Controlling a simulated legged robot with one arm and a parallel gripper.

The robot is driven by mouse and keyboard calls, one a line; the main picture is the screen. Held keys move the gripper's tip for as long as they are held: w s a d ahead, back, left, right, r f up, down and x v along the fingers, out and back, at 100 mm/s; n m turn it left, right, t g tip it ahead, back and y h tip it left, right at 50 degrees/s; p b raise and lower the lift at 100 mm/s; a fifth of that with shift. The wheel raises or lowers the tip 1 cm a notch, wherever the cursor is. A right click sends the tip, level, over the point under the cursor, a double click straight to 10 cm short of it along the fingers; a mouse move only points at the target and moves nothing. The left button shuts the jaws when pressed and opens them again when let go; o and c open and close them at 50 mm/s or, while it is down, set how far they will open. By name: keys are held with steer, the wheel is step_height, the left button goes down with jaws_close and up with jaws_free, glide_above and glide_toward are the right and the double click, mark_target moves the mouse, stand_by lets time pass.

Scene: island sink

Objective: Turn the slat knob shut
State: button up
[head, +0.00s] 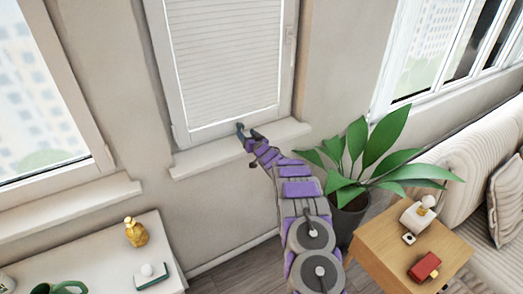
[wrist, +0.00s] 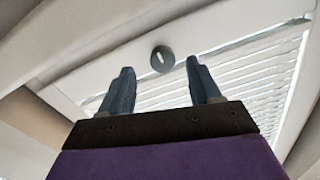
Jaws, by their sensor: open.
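The slat knob is a small dark round knob (wrist: 162,58) with a pale mark across its face, set on the white window frame beside the slats in the wrist view. The slatted blind (head: 225,55) fills the middle window in the head view; its slats (wrist: 250,75) look tilted with thin gaps between them in the wrist view. My gripper (head: 248,132) is at the lower edge of that window. In the wrist view its two dark fingers (wrist: 160,85) are apart and empty, and the knob appears between and beyond their tips. The knob cannot be made out in the head view.
A white sill (head: 240,148) runs under the window, close to my gripper. A potted plant (head: 365,160) stands right of my arm, beside a wooden side table (head: 415,255) and a sofa (head: 465,150). A white cabinet top (head: 100,255) is at lower left.

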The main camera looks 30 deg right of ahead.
steer(key=s+p, duration=0.1)
steer(key=s, duration=1.1)
steer(key=shift+s+d, duration=0.25)
steer(key=shift+d, duration=0.1)
steer(key=shift+f, duration=0.1)
steer(key=s+a+r+g+h, duration=0.3)
steer(key=s+a+r+g, duration=0.6)
steer(key=s+a+r, duration=0.3)
steer(key=s+a+r+g, duration=0.1)
steer(key=s+a+g, duration=0.2)
steer(key=s, duration=1.2)
steer(key=s+a+r+n+g+y, duration=0.1)
steer(key=s+a+g, duration=0.3)
steer(key=s, duration=1.1)
steer(key=s+a+r+n+g+y, duration=0.1)
steer(key=s+a+r+g, duration=0.2)
steer(key=s+a, duration=0.5)
steer(key=s, duration=0.8)
steer(key=shift+a+g, duration=0.4)
steer(key=shift+c, duration=0.4)
